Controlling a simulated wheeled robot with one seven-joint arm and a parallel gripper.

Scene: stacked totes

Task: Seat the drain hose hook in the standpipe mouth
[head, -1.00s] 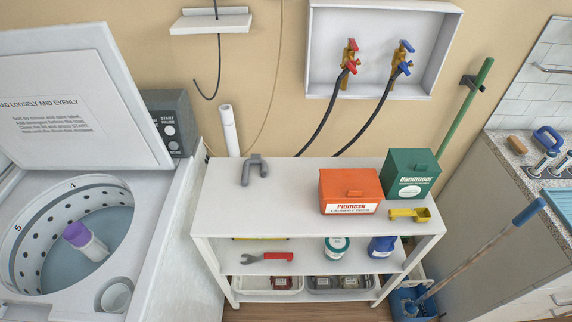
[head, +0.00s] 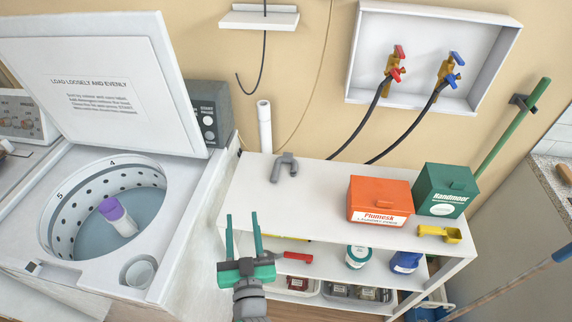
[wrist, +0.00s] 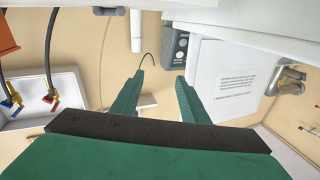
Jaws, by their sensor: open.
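A grey U-shaped hook (head: 284,167), which I take to be the drain hose hook, lies on the white shelf unit's top near its back left. The white standpipe (head: 264,127) stands upright against the wall just behind it, mouth up, with nothing seen in it. The pipe also shows in the wrist view (wrist: 136,30). My green gripper (head: 242,219) is open and empty, in front of the shelf's left side, below and left of the hook in the head view.
The open washer (head: 180,215) stands left, its lid (head: 90,85) raised. A dark cord (head: 262,60) hangs above the pipe.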

